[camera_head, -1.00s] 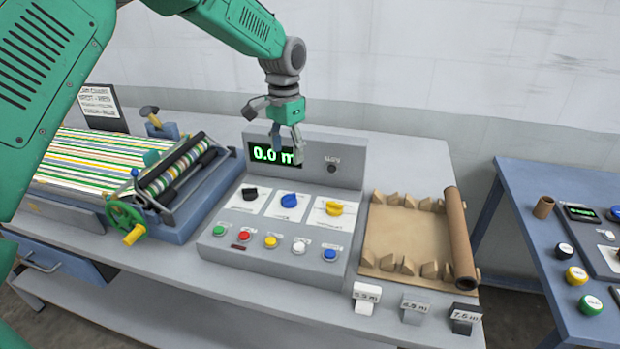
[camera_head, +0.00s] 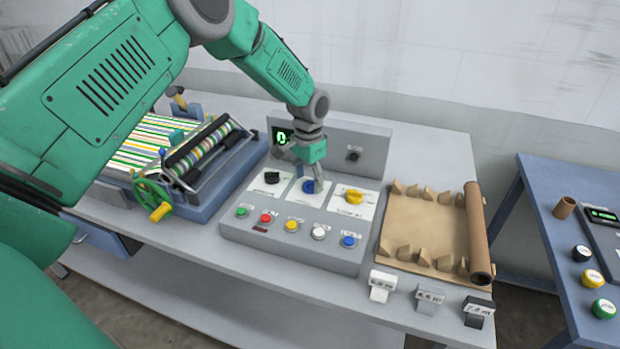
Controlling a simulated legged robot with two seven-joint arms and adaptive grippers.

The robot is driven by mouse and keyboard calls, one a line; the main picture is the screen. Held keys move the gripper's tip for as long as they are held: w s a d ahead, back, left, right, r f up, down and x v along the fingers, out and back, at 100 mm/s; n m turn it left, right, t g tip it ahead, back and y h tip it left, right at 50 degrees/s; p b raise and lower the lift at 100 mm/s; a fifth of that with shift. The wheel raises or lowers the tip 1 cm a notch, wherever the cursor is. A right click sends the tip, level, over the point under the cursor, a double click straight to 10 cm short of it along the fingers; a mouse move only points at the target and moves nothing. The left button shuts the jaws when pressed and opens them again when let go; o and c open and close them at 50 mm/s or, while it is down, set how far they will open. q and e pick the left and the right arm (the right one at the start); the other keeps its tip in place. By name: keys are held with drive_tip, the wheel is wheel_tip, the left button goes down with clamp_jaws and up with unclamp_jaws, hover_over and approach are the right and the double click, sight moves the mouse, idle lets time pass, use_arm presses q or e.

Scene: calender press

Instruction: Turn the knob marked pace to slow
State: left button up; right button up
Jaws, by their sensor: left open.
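The grey control console (camera_head: 290,243) stands on the table, with a black knob (camera_head: 272,177), a blue knob (camera_head: 310,187) and a yellow knob (camera_head: 353,196) on white label plates. The print on the plates is too small to read, so I cannot tell which knob is marked pace. My left gripper (camera_head: 312,183) is open and points down at the blue knob, its fingers around or just above it. The fingers partly cover the blue knob, and I cannot tell whether they touch it. My right gripper is not in view.
Several coloured push buttons (camera_head: 291,225) line the console's front. A small dark knob (camera_head: 353,154) sits on the upright panel, whose display (camera_head: 282,136) is partly hidden.

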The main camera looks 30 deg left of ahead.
use_arm(q)
drive_tip(key=shift+w+a+f, duration=0.15)
drive_tip(key=shift+f, duration=0.2)
drive_tip(key=shift+d+r, duration=0.1)
drive_tip(key=shift+d, duration=0.15)
drive_tip(key=shift+d+r, duration=0.1)
drive_tip(key=shift+d, duration=0.2)
drive_tip(key=c, duration=1.1)
drive_tip(key=shift+c, duration=0.2)
drive_tip(key=shift+a+n, duration=0.25)
drive_tip(key=shift+n, duration=0.05)
drive_tip(key=n, duration=0.5)
drive_tip(key=shift+n+p, duration=0.3)
drive_tip(key=shift+p, duration=0.05)
drive_tip(key=n, duration=0.5)
drive_tip(key=shift+n, duration=0.3)
drive_tip(key=shift+s+d+f, duration=0.1)
drive_tip(key=shift+s+f, duration=0.1)
